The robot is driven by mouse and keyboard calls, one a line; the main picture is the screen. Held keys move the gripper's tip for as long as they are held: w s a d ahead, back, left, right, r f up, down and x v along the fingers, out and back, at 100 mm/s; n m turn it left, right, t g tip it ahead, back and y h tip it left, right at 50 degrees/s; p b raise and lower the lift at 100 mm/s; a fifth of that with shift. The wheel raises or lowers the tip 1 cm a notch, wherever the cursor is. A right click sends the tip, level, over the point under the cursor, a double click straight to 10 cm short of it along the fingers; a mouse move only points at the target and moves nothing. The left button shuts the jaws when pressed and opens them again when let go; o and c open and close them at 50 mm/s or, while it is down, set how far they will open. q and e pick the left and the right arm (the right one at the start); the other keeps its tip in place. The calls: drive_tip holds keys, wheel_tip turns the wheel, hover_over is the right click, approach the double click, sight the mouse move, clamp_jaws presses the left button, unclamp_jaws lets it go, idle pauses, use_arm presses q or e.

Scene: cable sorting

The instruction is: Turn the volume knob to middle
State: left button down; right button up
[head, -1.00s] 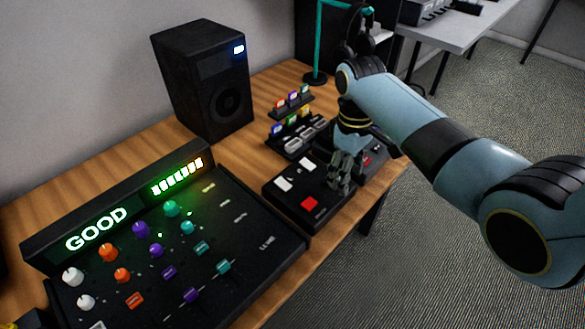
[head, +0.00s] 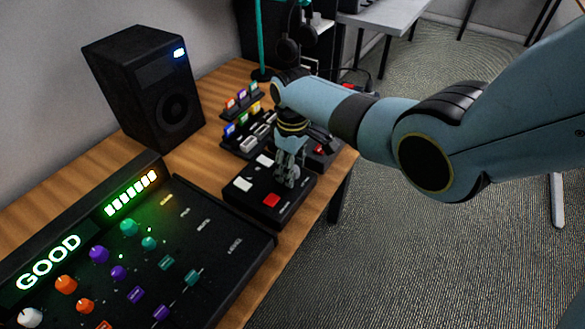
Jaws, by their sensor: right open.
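A black mixer (head: 222,252) with white, orange, purple and teal knobs and sliders lies at the lower left. Its display (head: 48,262) reads GOOD, with a lit level bar beside it. No label legible here tells me which knob is the volume knob. A teal knob (head: 129,227) glows green near the bar. My right gripper (head: 288,183) is open and points down over a black box (head: 240,203) with white and red buttons. The fingers hide part of that box; I cannot tell whether they touch it. My left gripper is not in view.
A black speaker (head: 160,95) stands behind the mixer. Small racks with coloured cartridges (head: 243,121) and a teal stand with headphones (head: 288,50) are farther back. The wooden table's (head: 247,307) right edge drops to the carpet.

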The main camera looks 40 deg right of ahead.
drive_tip(key=shift+c, duration=0.2)
clamp_jaws()
drive_tip(key=shift+m, duration=0.4)
drive_tip(key=m+p, duration=0.1)
drive_tip(key=m, duration=0.1)
drive_tip(key=shift+m+p, duration=0.3)
drive_tip(key=m+p, duration=0.1)
drive_tip(key=m, duration=0.3)
drive_tip(key=shift+m, duration=0.3)
drive_tip(key=m+p, duration=0.1)
drive_tip(key=m, duration=0.4)
drive_tip(key=shift+m+p, duration=0.4)
drive_tip(key=shift+m, duration=2)
